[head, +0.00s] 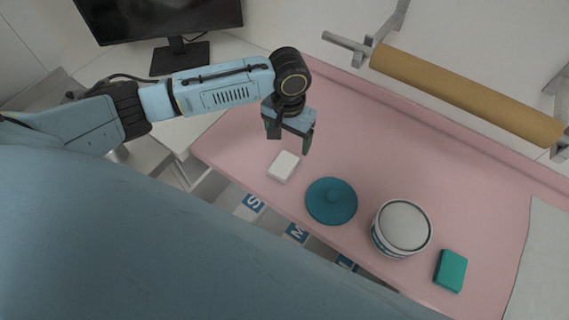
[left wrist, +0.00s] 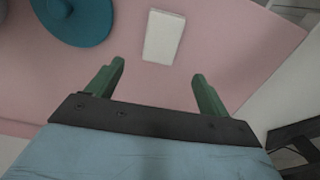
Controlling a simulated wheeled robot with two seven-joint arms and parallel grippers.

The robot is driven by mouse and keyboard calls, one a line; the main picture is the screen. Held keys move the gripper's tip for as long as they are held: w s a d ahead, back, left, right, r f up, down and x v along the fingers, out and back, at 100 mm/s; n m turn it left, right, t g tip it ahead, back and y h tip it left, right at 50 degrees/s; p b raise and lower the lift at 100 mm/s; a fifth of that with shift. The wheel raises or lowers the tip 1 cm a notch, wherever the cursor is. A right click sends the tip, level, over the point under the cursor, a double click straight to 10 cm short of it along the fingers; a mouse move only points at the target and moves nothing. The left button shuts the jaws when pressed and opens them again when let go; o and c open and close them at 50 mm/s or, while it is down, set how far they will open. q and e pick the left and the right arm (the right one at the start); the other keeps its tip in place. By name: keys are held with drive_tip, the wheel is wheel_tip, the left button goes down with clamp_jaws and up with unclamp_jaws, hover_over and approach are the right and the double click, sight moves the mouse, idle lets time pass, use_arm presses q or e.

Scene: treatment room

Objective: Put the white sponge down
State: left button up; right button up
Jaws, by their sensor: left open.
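The white sponge (head: 284,166) lies flat on the pink table top near its front left edge in the head view. It also shows in the left wrist view (left wrist: 163,37), beyond the fingertips and apart from them. My left gripper (head: 289,141) is open and empty, with a clear gap between its green fingers (left wrist: 155,80). It hangs above the table, close to the sponge and not touching it. My right gripper is in neither view.
A teal lid with a knob (head: 331,201) lies right of the sponge. A white tub (head: 403,228) and a green sponge (head: 450,270) stand further right. A brown paper roll (head: 465,95) is at the back. Labelled drawers (head: 250,206) sit below the front edge.

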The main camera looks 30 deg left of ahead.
sight(287, 159)
use_arm(q)
wheel_tip(287, 159, down, 9)
drive_tip(key=shift+r, duration=0.15)
drive_tip(key=c, duration=1.1)
drive_tip(key=shift+c, duration=0.3)
drive_tip(key=shift+r, duration=0.2)
